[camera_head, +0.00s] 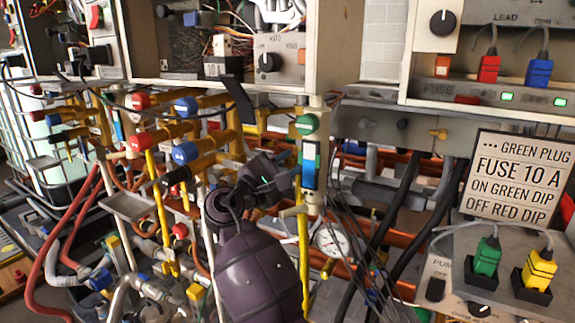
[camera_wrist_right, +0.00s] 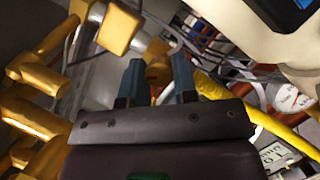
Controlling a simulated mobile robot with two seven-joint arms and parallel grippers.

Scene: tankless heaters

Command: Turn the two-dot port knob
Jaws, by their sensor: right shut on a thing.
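My right gripper (camera_head: 278,163) is among the pipes at the centre of the head view, left of the white post with the green knob. In the right wrist view, its two blue-grey fingers (camera_wrist_right: 157,76) are shut on a small orange-brown piece (camera_wrist_right: 157,72) with a reddish spot. I cannot tell whether this piece is the two-dot port knob, as no dot marks are readable. Other knobs on the brass pipes are red (camera_head: 138,142) and blue (camera_head: 185,153). My left gripper is not in view.
Brass pipes and valves (camera_wrist_right: 35,85) crowd the gripper's left side in the wrist view. A yellow hose (camera_wrist_right: 265,118) and a gauge (camera_head: 331,240) are to the right. A sign (camera_head: 517,178) reads green plug, fuse 10 A, on green dip, off red dip. Dark cables (camera_head: 405,205) hang nearby.

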